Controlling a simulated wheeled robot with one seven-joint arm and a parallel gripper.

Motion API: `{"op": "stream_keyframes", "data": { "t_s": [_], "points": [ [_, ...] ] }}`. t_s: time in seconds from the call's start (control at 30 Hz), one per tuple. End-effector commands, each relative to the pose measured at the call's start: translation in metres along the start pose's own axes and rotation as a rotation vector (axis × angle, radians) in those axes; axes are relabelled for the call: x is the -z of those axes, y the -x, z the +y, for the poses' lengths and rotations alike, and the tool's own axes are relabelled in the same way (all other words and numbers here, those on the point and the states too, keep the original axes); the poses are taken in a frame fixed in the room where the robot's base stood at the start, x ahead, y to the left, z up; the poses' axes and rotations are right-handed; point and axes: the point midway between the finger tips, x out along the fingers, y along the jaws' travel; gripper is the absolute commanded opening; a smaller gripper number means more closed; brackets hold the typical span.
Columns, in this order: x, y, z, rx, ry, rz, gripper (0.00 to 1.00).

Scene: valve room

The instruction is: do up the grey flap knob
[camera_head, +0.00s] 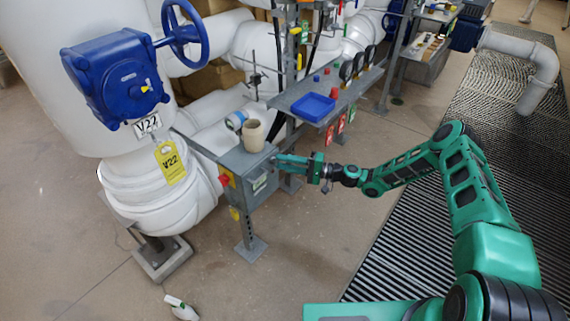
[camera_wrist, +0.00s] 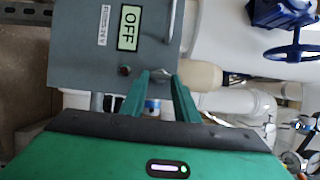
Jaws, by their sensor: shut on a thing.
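A grey control box (camera_head: 236,163) stands on a post beside the white pipework; it also shows in the wrist view (camera_wrist: 75,50), with an OFF label (camera_wrist: 129,28) on its face. My gripper (camera_head: 277,160) reaches the right side of the box from the right. In the wrist view its two green fingers (camera_wrist: 160,76) are closed on the small grey flap knob (camera_wrist: 160,73) at the box's edge. The fingers hide most of the knob, and I cannot tell how far it is turned.
A beige cup (camera_head: 253,136) and a white-and-blue roll (camera_head: 235,121) sit on top of the box. A red button (camera_head: 224,181) is on its left part. A shelf with a blue tray (camera_head: 313,107) stands behind. A spray bottle (camera_head: 181,307) lies on the floor.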

Motion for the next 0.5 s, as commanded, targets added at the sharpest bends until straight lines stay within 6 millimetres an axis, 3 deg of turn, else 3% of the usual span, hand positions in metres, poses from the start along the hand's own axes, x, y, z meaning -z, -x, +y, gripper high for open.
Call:
{"op": "stream_keyframes", "data": {
  "t_s": [0.03,0.1,0.5],
  "points": [
    [0.0029,0.0026,0.0035,-0.008,0.000,0.007,0.35],
    [0.0025,0.0023,0.0030,-0.007,0.000,0.006,0.47],
    [0.0018,0.0089,0.0013,-0.004,0.000,0.004,0.47]
  ]
}}
